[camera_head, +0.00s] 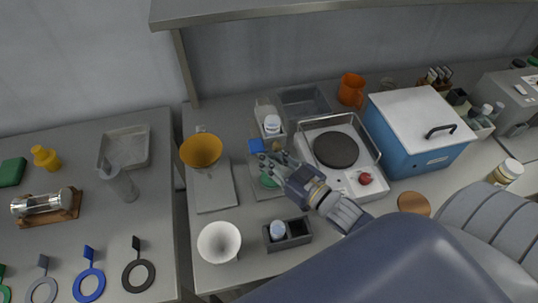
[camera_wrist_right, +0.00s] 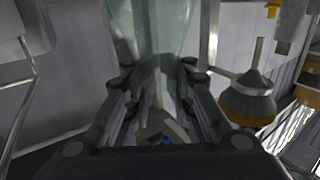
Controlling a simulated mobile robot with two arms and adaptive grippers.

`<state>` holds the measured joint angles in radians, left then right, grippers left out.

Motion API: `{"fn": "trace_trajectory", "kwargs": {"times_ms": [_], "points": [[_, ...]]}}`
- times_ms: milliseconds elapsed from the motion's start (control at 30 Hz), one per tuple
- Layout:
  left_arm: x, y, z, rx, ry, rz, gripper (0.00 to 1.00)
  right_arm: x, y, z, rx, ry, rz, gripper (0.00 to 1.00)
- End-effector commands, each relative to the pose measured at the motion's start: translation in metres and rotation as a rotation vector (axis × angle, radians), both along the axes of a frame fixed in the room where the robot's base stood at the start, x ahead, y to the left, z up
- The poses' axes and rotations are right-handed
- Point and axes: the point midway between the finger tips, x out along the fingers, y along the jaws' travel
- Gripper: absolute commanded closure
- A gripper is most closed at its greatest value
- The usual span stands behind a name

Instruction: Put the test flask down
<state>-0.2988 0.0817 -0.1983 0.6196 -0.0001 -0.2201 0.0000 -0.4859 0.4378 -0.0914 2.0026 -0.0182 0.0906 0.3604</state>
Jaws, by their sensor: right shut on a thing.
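My right gripper (camera_head: 268,162) reaches in from the lower right, over a clear stand or tray with a green disc (camera_head: 268,181) and a blue piece (camera_head: 256,146). In the right wrist view the gripper (camera_wrist_right: 158,70) is shut on a clear glass thing (camera_wrist_right: 155,28), which I take for the test flask. Its outline is hard to make out, and in the head view it is mostly lost against the bench and my fingers. I cannot tell whether its base touches anything. My left gripper is not in view.
A hotplate (camera_head: 310,171) stands close to the right of the gripper. A dark rack (camera_head: 297,233) holds a white-capped bottle. A blue box (camera_head: 401,150) stands farther right.

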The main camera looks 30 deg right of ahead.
Motion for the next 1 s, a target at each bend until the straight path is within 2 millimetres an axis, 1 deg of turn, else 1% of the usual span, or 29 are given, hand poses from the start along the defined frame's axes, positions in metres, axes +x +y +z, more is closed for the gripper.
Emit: {"fn": "trace_trajectory", "kwargs": {"times_ms": [167, 200, 300, 600, 700, 867, 1000], "points": [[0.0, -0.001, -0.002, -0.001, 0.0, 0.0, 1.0, 0.0, 0.0, -0.003, 0.0, -0.001, 0.0, 1.0], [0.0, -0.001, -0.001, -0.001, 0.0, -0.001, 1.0, 0.0, 0.0, -0.003, 0.0, -0.001, 0.0, 0.78], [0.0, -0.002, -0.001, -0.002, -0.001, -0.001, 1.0, 0.0, 0.0, -0.003, 0.0, 0.0, 0.0, 0.56], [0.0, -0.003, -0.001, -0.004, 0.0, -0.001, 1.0, 0.0, 0.0, -0.002, 0.0, 0.0, 0.0, 0.56], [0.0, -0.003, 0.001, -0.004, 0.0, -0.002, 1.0, 0.0, 0.0, 0.002, -0.001, -0.001, 0.0, 0.56], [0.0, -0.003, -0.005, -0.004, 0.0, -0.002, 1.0, -0.017, -0.005, -0.002, 0.0, 0.002, -0.001, 0.56], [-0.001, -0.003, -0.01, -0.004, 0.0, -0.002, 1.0, -0.039, -0.012, -0.002, 0.0, 0.004, -0.001, 0.56]]}}
